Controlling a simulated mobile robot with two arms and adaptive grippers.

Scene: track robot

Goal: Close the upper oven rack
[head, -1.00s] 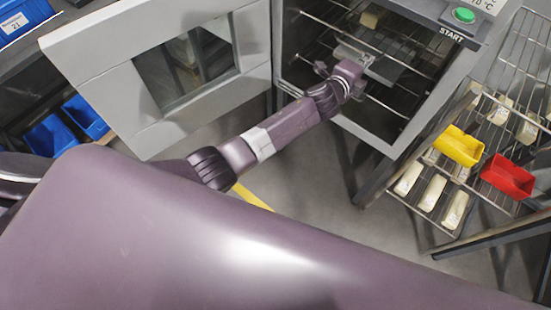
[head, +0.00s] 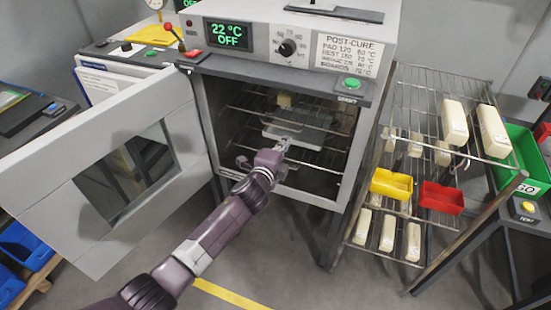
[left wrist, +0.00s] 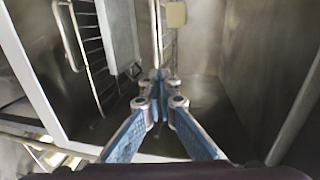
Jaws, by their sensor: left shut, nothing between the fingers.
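The oven (head: 375,118) stands with its front open, and its grey door (head: 52,160) is swung out to the left. Inside, the upper wire rack (head: 250,110) lies above another rack. A pale grey tray (head: 300,136) sits inside behind my gripper; which rack bears it is hard to tell. A small beige block (head: 284,100) is farther back. My left gripper (head: 285,143) is in the oven opening, shut and empty. The left wrist view shows its blue fingers (left wrist: 160,76) together, close to rack wires (left wrist: 90,48); contact is unclear. My right gripper is out of view.
Right of the oven, a wire shelf holds beige blocks (head: 454,122), a yellow bin (head: 391,184) and a red bin (head: 441,198). The control panel (head: 262,42) is above the opening. Blue bins (head: 28,245) are at lower left. The floor before the oven is clear.

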